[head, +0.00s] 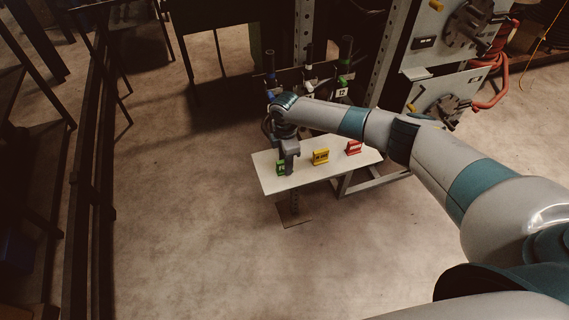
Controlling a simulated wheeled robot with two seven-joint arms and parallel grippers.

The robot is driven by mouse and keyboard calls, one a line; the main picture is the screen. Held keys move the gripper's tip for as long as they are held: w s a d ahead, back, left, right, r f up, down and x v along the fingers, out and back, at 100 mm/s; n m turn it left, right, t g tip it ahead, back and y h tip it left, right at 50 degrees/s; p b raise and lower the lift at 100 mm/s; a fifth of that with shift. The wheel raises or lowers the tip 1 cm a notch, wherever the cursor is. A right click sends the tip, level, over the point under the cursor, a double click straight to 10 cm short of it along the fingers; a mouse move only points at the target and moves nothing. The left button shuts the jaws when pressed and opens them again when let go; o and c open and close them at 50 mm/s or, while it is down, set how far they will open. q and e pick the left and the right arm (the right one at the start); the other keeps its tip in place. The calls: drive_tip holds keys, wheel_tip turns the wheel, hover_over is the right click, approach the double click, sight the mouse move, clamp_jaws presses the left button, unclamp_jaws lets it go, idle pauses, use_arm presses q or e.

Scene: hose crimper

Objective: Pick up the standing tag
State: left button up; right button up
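Three small tags stand on a small white table (312,178). A green tag (280,168) is at the left, a yellow one (321,156) in the middle and a red one (354,147) at the right. My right gripper (287,170) points down at the green tag, and its fingers overlap the tag's right side in the picture. The fingers are too small and dark to tell if they are open or shut, or if they touch the tag. My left gripper is not in view.
Behind the table several dark upright posts with coloured parts stand in a row, one with a white label (341,92). A grey machine cabinet (440,60) with round dark heads and red hoses (489,90) is at the back right. The floor at the front left is clear.

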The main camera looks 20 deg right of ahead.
drive_tip(key=shift+f, duration=0.45)
clamp_jaws()
drive_tip(key=shift+r, duration=0.15)
drive_tip(key=shift+r+b, duration=0.35)
drive_tip(key=shift+r, duration=0.15)
wheel_tip(320, 180, up, 2)
drive_tip(key=shift+r+b, duration=0.1)
drive_tip(key=shift+b, duration=0.45)
drive_tip(key=s+d+r+b, duration=0.3)
drive_tip(key=d+r, duration=0.4)
drive_tip(key=d, duration=0.4)
drive_tip(key=shift+d+r+b, duration=0.15)
drive_tip(key=shift+r+b, duration=0.15)
drive_tip(key=shift+b, duration=0.1)
